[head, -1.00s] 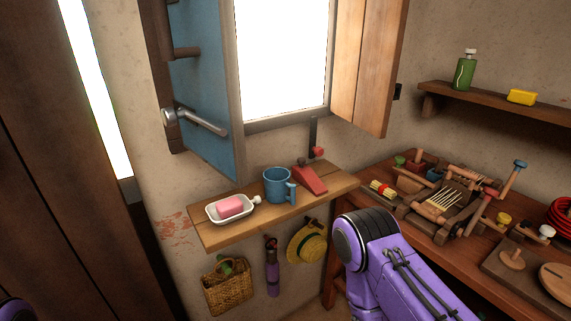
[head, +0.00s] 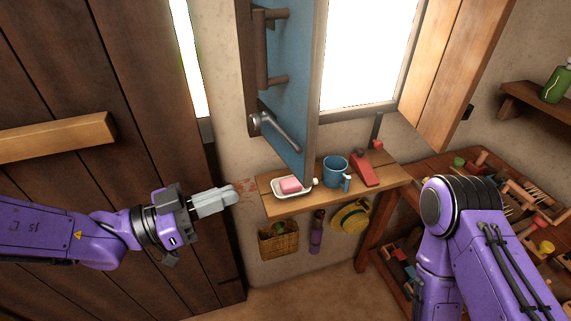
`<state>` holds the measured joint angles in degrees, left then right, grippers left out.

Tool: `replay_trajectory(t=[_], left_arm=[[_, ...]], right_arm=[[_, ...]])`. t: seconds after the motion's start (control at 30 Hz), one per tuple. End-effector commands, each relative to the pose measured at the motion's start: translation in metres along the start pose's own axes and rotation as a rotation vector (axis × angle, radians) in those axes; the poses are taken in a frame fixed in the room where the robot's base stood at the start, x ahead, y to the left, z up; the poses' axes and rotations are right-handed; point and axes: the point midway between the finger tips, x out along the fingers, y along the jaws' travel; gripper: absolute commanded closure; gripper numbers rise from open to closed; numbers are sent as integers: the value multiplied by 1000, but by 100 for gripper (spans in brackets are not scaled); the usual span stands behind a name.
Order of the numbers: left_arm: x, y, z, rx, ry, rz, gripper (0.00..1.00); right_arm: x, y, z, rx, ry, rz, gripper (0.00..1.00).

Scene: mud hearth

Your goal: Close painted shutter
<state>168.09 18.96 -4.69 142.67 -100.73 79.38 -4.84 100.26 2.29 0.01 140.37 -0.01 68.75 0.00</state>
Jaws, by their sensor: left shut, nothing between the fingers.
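The painted shutter (head: 285,85) is a blue panel with a dark frame. It stands swung open into the room at the left of the bright window (head: 366,50). A metal lever handle (head: 278,130) sits low on its face, below a brown bar handle. My left gripper (head: 232,194) is shut and empty, pointing right, below and left of the shutter and apart from it. My right arm (head: 460,230) comes in at the lower right; its gripper is not visible. A plain wooden shutter (head: 455,60) stands open at the window's right side.
Below the window a wooden shelf (head: 265,205) holds a soap dish (head: 279,193) with pink soap, a blue mug (head: 335,172) and a red wedge-shaped thing (head: 364,170). A basket (head: 278,241) and a straw hat hang beneath. A cluttered workbench is at right, a plank door (head: 70,70) at left.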

Motion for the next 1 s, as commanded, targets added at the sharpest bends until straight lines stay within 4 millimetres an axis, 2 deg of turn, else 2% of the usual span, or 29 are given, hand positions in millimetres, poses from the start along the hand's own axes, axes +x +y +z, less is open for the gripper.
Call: replay_trajectory(t=[0.3, 0.5, 0.7, 1.0], left_arm=[[69, 0, -1, -4, -4, 1, 100], [106, 0, -1, -5, -4, 0, 100], [124, 0, 1, -3, -2, -2, 100], [126, 0, 2, -3, -1, -2, 100]], right_arm=[[-15, 1, -6, 0, 0, 0, 100], [-28, 3, -12, 0, 0, 0, 100], [-33, 3, -14, 0, 0, 0, 100], [-33, 3, -14, 0, 0, 0, 100]])
